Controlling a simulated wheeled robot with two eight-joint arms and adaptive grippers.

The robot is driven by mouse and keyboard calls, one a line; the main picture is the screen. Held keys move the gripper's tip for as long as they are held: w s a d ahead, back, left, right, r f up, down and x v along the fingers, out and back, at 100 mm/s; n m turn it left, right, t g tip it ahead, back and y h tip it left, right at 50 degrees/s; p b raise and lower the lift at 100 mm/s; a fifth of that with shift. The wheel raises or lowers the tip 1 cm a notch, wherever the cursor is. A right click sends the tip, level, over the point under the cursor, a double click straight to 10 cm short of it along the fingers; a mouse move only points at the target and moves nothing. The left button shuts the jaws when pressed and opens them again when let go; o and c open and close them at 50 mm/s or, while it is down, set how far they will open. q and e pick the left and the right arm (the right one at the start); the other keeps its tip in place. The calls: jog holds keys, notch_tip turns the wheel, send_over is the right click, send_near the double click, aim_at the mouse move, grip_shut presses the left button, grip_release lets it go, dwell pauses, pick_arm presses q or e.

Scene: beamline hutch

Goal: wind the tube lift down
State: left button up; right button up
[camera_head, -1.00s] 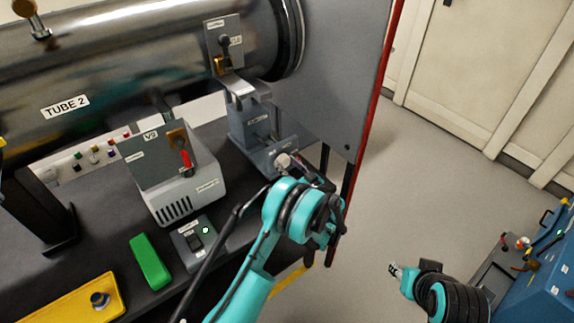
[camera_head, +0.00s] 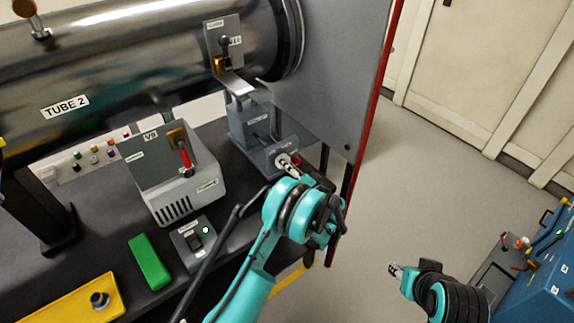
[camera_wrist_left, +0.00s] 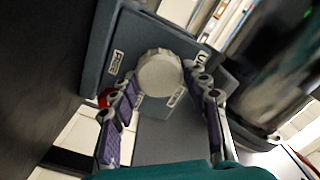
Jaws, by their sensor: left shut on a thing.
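The tube lift (camera_head: 247,125) is a grey stand under the right end of the steel tube marked TUBE 2 (camera_head: 120,85). Its cradle (camera_head: 238,86) sits at the tube's underside; I cannot tell whether they touch. A round pale knob (camera_wrist_left: 160,74) is on the lift's front face, and it also shows in the head view (camera_head: 283,160). My left gripper (camera_head: 290,166) is shut on this knob, one finger on each side in the left wrist view (camera_wrist_left: 163,82). My right gripper (camera_head: 396,270) hangs over the floor at lower right, away from the lift; its jaws are too small to judge.
A grey panel with a red edge (camera_head: 374,105) stands right of the lift. On the dark bench are a V9 box (camera_head: 165,180) with a red handle, a small switch box (camera_head: 193,243), a green block (camera_head: 150,262) and a yellow tray (camera_head: 60,308). Blue equipment (camera_head: 545,275) stands at right.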

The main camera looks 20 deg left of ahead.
pick_arm(q)
jog(key=m, duration=0.4)
jog(key=shift+m, duration=0.3)
jog(key=m, duration=0.5)
jog(key=shift+f, duration=0.1)
jog(key=m, duration=1)
jog(key=shift+f, duration=0.1)
jog(key=m, duration=0.5)
jog(key=shift+s+m, duration=0.1)
jog(key=shift+m, duration=0.3)
jog(key=m, duration=0.4)
jog(key=shift+m, duration=0.3)
jog(key=m, duration=0.5)
jog(key=shift+a, duration=0.1)
jog(key=shift+m, duration=2.5)
